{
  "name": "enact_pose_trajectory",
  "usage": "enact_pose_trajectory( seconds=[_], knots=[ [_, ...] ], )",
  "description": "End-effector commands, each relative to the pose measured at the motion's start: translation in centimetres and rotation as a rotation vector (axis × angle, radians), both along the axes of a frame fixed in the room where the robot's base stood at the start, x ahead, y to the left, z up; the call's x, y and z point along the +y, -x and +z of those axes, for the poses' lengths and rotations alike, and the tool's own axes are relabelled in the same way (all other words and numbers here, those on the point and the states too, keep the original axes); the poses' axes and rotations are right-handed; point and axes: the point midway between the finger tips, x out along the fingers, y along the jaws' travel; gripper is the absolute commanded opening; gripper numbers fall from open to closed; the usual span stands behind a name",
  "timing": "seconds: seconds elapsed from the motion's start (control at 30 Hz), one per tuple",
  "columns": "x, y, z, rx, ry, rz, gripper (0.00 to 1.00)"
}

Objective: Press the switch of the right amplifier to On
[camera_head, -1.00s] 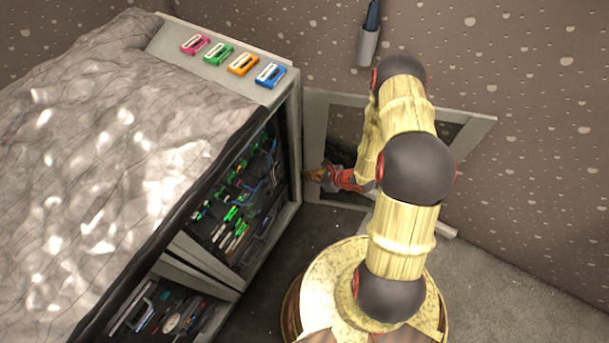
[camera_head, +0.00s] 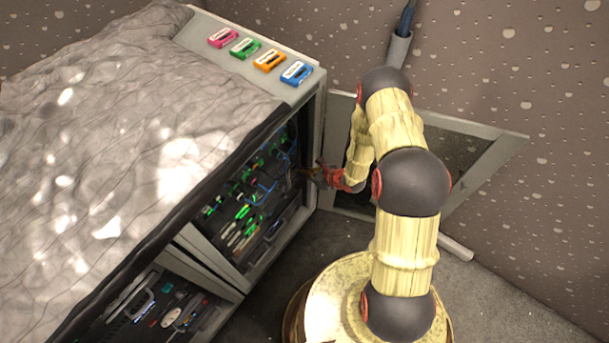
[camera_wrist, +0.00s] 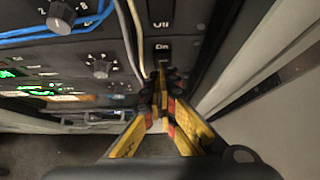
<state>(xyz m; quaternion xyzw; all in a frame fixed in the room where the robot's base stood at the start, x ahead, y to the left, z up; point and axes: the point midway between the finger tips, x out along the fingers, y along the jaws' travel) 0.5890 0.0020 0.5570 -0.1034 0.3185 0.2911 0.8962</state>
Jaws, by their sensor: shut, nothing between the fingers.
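In the wrist view, a dark amplifier panel (camera_wrist: 185,20) carries a black switch (camera_wrist: 162,47) marked "On", with an "Off" label above it. My gripper (camera_wrist: 161,82) is shut and empty, its yellow and red fingers pointing at the panel. Its tips are just below the "On" marking; I cannot tell whether they touch the switch. In the head view my gripper (camera_head: 306,172) reaches into the open side of the grey cabinet (camera_head: 312,140), at the right edge of its equipment. The switch is not distinguishable there.
Blue cables (camera_wrist: 60,35), a pale cable (camera_wrist: 132,35) and knobs (camera_wrist: 99,66) lie left of the fingers. A pale cabinet wall (camera_wrist: 245,75) is close on the right. An open door (camera_head: 485,170) stands right of the cabinet.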

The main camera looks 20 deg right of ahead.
Motion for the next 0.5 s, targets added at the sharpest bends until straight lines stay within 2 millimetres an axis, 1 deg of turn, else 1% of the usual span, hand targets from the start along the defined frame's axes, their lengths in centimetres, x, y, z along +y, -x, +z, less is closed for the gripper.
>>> enact_pose_trajectory(
  seconds=[0.17, 0.3, 0.37, 0.5],
  knots=[
    [0.1, -0.14, 0.17, 0.009, 0.007, 0.001, 0.0],
    [0.61, -0.84, 0.84, 0.06, 0.048, 0.005, 0.0],
    [0.49, -0.66, 0.45, 0.071, 0.05, 0.002, 0.0],
    [0.46, -0.63, 0.33, 0.07, 0.049, 0.0, 0.0]
  ],
)
